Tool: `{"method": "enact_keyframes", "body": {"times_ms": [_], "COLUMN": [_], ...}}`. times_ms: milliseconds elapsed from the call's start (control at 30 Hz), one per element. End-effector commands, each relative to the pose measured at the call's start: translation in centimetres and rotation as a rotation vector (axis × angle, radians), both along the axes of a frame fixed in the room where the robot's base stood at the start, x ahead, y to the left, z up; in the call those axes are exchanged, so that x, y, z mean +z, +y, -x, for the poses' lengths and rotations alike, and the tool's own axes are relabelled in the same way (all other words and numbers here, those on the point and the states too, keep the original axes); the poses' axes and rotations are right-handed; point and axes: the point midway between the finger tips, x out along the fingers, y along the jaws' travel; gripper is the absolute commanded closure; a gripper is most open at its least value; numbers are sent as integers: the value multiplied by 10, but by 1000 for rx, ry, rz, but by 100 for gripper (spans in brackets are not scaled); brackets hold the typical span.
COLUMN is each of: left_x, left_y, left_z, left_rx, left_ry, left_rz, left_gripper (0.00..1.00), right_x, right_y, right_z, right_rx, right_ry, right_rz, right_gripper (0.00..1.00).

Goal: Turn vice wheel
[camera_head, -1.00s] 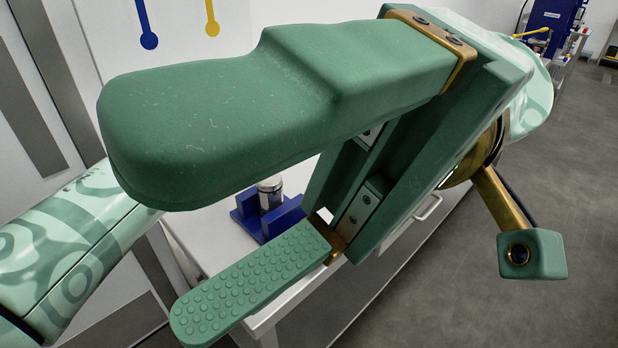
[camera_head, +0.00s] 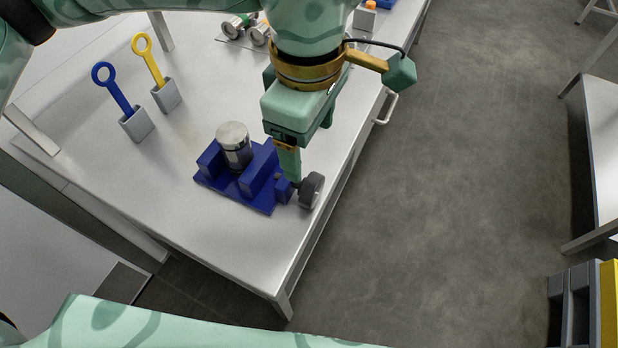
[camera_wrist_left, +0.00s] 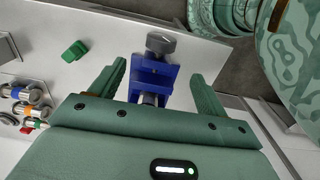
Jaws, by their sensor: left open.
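The blue vice (camera_head: 262,172) stands on the steel table near its right edge, with a metal cylinder (camera_head: 234,146) in it. Its dark grey wheel (camera_head: 312,190) faces the table edge. My left gripper (camera_head: 289,160) points down over the vice, close to the wheel, and hides part of the vice. In the left wrist view the wheel (camera_wrist_left: 161,42) and vice (camera_wrist_left: 154,78) show between the two spread, empty fingers (camera_wrist_left: 160,88). I cannot tell whether a finger touches the vice. My right gripper is not in view.
A blue ring-handled tool (camera_head: 113,90) and a yellow one (camera_head: 148,60) stand in grey holders left of the vice. Metal bottles (camera_head: 238,28) lie farther back. A green block (camera_wrist_left: 75,52) shows in the left wrist view.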

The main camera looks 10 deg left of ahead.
Motion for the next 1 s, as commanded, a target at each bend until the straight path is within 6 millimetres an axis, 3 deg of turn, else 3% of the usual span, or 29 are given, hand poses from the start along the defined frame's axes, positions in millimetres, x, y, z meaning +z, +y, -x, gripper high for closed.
{"method": "enact_keyframes", "body": {"times_ms": [33,200,400,600,900,1000], "left_x": [-17,-62,-101,-117,-118,-118], "left_y": [0,0,-1,-1,-1,-1], "left_z": [1,0,-1,-2,-2,-2], "left_rx": [-1,0,1,2,2,2], "left_ry": [9,9,7,3,2,2], "left_rz": [-1,-1,0,0,-1,-1], "left_gripper": [24,24,24,24,24,52], "right_x": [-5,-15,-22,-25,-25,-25], "right_y": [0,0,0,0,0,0], "right_z": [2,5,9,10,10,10], "right_rx": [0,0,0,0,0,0], "right_ry": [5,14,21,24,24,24], "right_rz": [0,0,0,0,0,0], "right_gripper": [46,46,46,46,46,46]}}
